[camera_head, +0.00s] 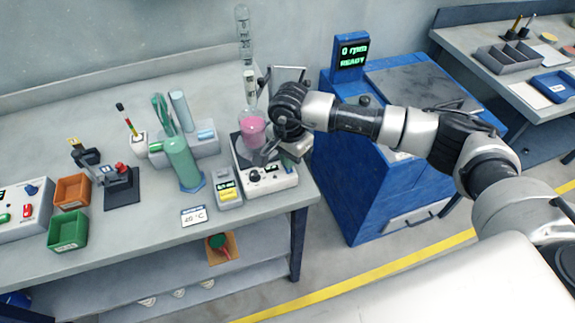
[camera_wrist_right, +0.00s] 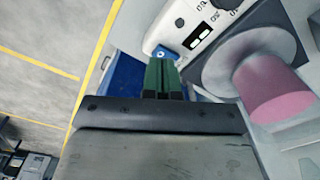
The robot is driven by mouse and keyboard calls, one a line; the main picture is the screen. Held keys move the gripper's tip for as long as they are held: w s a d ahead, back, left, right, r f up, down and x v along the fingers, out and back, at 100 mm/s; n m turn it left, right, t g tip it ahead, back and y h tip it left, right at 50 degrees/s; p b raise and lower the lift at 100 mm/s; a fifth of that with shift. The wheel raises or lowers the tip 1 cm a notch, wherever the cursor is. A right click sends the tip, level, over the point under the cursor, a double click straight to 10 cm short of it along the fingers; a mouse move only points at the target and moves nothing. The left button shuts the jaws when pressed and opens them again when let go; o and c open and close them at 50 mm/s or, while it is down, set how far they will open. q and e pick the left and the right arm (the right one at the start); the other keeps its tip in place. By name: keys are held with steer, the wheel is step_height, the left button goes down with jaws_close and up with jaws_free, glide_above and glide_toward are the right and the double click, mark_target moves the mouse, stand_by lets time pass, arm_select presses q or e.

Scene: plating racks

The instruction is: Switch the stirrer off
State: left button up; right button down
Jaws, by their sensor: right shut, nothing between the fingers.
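The stirrer (camera_head: 274,182) is a white unit with a dark top, a black knob and a front panel, near the bench's right front edge. A flask of pink liquid (camera_head: 252,131) stands on it. My right gripper (camera_wrist_right: 163,66) is shut and empty. Its green fingertips are close to the blue switch; I cannot tell whether they touch. In the head view my right gripper (camera_head: 266,155) is beside the flask, partly hidden. My left gripper is not in view.
The pink flask (camera_wrist_right: 272,92) is close beside my right gripper. A small yellow-fronted meter (camera_head: 228,194) and a green cylinder (camera_head: 184,165) stand left of the stirrer. A blue machine (camera_head: 352,185) reading "0 rpm READY" stands right of the bench.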

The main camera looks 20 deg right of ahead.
steer(key=shift+f+b, duration=1.4)
stand_by(0.5)
steer(key=shift+s, duration=0.1)
steer(key=shift+r+p, duration=0.4)
steer(key=shift+r, duration=0.4)
steer(key=shift+r+p, duration=1.05)
steer(key=shift+r, duration=1.7)
